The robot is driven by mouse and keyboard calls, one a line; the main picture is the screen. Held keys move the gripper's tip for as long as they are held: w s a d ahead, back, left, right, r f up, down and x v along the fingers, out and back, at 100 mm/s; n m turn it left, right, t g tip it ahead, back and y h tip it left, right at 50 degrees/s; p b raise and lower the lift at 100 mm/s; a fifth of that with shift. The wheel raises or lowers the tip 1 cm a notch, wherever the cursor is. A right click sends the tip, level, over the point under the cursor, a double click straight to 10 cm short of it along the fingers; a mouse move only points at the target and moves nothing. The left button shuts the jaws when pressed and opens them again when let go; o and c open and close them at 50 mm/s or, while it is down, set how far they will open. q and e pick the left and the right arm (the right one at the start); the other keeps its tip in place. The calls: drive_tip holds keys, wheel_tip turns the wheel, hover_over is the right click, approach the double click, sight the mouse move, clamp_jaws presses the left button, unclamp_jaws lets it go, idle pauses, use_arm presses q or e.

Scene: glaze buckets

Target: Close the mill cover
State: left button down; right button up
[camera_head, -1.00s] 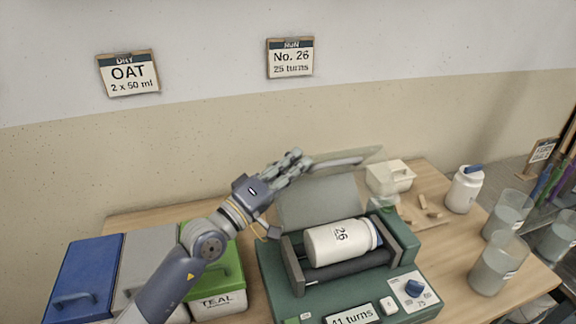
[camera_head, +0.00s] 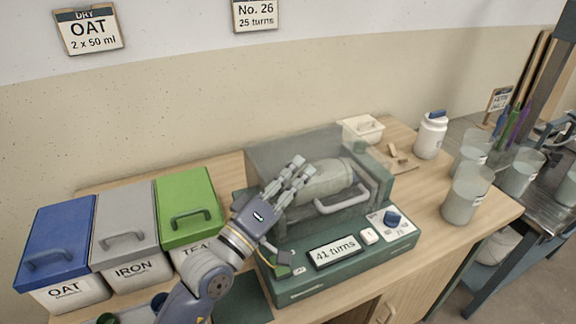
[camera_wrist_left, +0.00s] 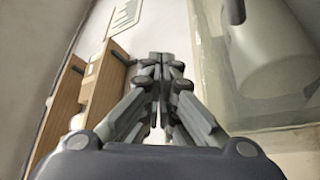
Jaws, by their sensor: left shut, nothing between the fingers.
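The mill (camera_head: 300,273) is a green machine on the wooden table, with a display reading 41 turns. Its clear grey cover (camera_head: 265,158) is down over the rollers, with its handle (camera_head: 342,200) at the front. The white jar (camera_head: 328,180) lies on its side under the cover and shows through it. My left gripper (camera_head: 291,172) is shut and empty, in front of the cover's left part; I cannot tell if it touches. In the left wrist view the shut fingers (camera_wrist_left: 163,62) point ahead, with the jar (camera_wrist_left: 265,45) behind the clear cover at right. My right gripper is not in view.
Blue (camera_head: 62,230), grey (camera_head: 128,215) and green (camera_head: 187,196) lidded bins stand left of the mill. A white jar (camera_head: 430,137), a small white box (camera_head: 362,130) and several grey cups (camera_head: 465,195) are to the right.

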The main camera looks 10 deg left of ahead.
use_arm(q)
drive_tip(key=shift+s+d+f, duration=0.1)
drive_tip(key=shift+d, duration=0.05)
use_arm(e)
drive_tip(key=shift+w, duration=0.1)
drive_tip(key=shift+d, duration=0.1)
use_arm(q)
drive_tip(key=v, duration=1.2)
